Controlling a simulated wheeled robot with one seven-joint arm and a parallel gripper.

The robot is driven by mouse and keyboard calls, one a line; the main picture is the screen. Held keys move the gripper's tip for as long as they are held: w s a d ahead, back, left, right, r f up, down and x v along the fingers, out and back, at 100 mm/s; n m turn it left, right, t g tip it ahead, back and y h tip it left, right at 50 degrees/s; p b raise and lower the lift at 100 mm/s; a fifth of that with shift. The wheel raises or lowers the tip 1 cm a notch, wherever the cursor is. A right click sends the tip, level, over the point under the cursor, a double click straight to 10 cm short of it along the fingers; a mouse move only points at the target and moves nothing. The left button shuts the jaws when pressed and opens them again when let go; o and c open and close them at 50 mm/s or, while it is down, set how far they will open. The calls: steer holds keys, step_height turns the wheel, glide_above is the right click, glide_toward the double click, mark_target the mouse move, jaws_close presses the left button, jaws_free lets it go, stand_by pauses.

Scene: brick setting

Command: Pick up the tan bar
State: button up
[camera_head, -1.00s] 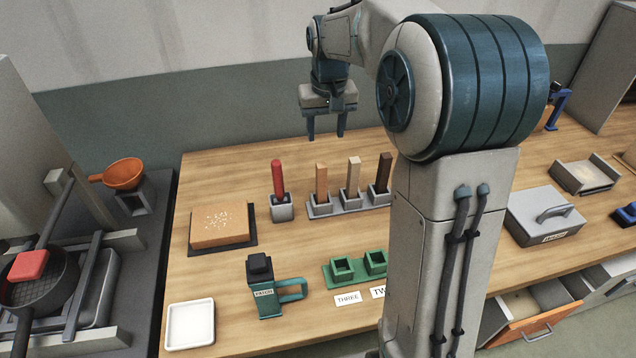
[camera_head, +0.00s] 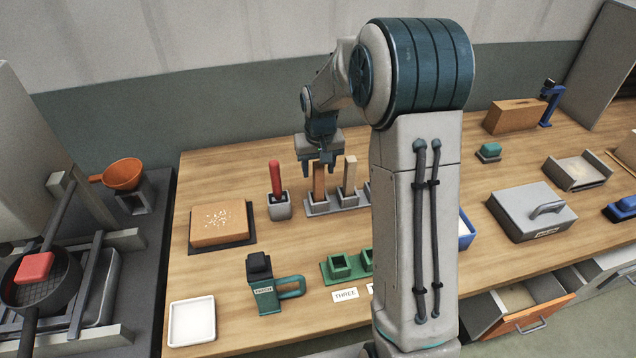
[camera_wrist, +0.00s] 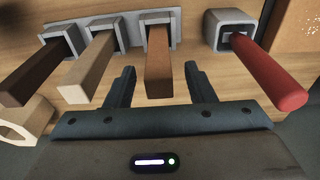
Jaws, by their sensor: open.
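A grey rack (camera_head: 349,203) on the table holds upright bars. The palest, tan bar (camera_head: 349,176) stands in its middle socket and also shows in the wrist view (camera_wrist: 88,70). A mid-brown bar (camera_head: 319,184) stands left of it, and in the wrist view (camera_wrist: 158,72) it lies between my fingers. A dark brown bar (camera_wrist: 40,68) is at the rack's other end, hidden behind my arm in the head view. My gripper (camera_head: 319,162) is open and empty, pointing down at the top of the mid-brown bar. I cannot tell whether it touches it.
A red bar (camera_head: 275,178) stands in its own grey socket left of the rack. A brown block (camera_head: 218,222) on a dark mat lies further left. A teal mug-like holder (camera_head: 264,286) and green sockets (camera_head: 340,265) are in front. My arm hides the table's middle.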

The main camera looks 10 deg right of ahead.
steer(key=shift+w+f, duration=0.15)
steer(key=shift+f, duration=0.7)
steer(key=c, duration=1.1)
steer(key=shift+o, duration=0.2)
